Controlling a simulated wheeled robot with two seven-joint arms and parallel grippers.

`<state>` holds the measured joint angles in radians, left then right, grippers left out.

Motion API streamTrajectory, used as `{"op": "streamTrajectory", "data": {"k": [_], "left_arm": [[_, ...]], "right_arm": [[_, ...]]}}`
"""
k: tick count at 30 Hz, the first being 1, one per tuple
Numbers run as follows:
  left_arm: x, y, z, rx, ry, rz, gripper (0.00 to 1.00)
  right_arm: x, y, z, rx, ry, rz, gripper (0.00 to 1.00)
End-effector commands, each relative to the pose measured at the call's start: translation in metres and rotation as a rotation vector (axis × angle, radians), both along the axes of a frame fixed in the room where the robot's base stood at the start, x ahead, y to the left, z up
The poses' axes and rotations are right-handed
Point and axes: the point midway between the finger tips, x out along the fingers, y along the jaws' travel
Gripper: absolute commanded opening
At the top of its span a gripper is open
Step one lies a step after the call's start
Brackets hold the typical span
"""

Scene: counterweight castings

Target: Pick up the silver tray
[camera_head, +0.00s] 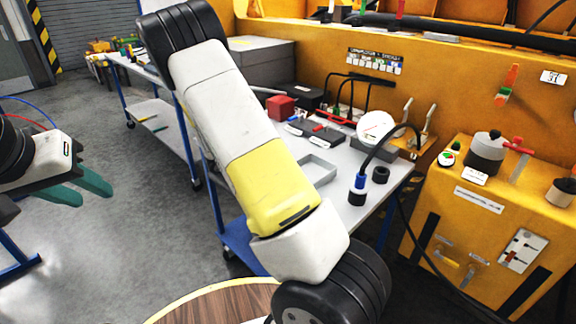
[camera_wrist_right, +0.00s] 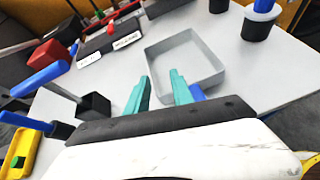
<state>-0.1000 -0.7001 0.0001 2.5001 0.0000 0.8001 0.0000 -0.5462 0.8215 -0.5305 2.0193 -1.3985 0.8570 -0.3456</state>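The silver tray (camera_head: 318,168) is a shallow grey, square, open box on the light tabletop. It looks empty, and part of it is hidden behind my right arm in the head view. In the right wrist view the tray (camera_wrist_right: 218,62) lies just beyond my right gripper (camera_wrist_right: 161,76). Its two teal fingers are apart and overlap the tray's near left corner in the picture; I cannot tell whether they touch it. The right gripper is hidden in the head view. My left gripper (camera_head: 95,193) is open and empty over the floor at the far left.
A red box (camera_head: 281,107), a dark flat case (camera_head: 318,130) and a round white dial (camera_head: 375,127) stand behind the tray. An orange cabinet (camera_head: 480,215) stands beyond.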

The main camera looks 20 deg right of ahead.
Motion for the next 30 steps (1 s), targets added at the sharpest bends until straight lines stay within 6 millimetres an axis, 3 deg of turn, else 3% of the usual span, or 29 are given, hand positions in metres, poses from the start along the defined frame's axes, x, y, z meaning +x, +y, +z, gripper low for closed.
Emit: {"op": "streamTrajectory", "data": {"k": [3,8,25,30], "left_arm": [[0.000,0.000,0.000,0.000,0.000,0.000,0.36],[0.000,0.000,0.000,0.000,0.000,0.000,0.36],[0.000,0.000,0.000,0.000,0.000,0.000,0.36],[0.000,0.000,0.000,0.000,0.000,0.000,0.36]], "right_arm": [[0.016,0.003,-0.011,-0.095,0.059,0.093,0.28],[0.027,0.001,-0.017,-0.141,0.087,0.140,0.28],[0.044,-0.057,-0.047,-0.141,0.087,0.139,0.28],[0.048,-0.062,-0.050,-0.138,0.085,0.141,0.28]]}}
